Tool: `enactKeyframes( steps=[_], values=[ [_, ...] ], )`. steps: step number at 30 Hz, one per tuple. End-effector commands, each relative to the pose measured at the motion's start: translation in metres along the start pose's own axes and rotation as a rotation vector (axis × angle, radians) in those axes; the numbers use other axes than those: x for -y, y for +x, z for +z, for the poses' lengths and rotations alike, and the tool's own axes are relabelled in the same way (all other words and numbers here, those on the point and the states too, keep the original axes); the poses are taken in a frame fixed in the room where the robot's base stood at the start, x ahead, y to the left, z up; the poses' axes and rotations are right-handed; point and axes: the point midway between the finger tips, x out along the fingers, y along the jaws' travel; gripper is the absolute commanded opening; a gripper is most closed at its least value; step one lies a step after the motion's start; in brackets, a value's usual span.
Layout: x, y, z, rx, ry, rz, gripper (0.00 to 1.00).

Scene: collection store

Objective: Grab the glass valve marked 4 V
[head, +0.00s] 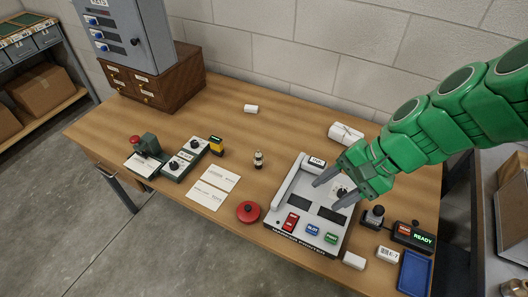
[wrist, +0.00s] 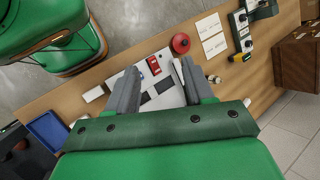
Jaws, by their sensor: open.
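A small upright valve-like piece (head: 258,160) with a pale body and dark bands stands on the wooden table left of the grey panel device. I cannot read any marking on it, so I cannot tell if it is the 4 V valve. In the wrist view a small piece (wrist: 214,79) shows just right of the right finger. My gripper (head: 326,195) is open and empty, its two grey fingers above the panel device (head: 284,203). It is to the right of the small piece and apart from it. In the wrist view the open fingers (wrist: 156,76) frame part of the panel.
A red round knob-like object (head: 248,211) and white cards (head: 206,194) lie left of the panel. A white roll (head: 346,133) lies behind it. A blue tray (head: 415,274) and READY box (head: 413,236) are at right. The table's back middle is mostly clear.

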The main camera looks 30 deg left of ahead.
Motion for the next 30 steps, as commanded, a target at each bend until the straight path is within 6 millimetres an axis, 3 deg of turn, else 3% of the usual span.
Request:
enactKeyframes(
  steps=[6, 15, 24, 30],
  values=[
    [0.052, 0.021, -0.023, 0.080, 0.112, -0.131, 0.52],
    [0.113, 0.051, -0.061, 0.185, 0.315, -0.286, 0.52],
    [0.160, 0.085, -0.108, 0.282, 0.563, -0.410, 0.52],
    [0.180, 0.113, -0.145, 0.341, 0.752, -0.473, 0.52]
  ],
)
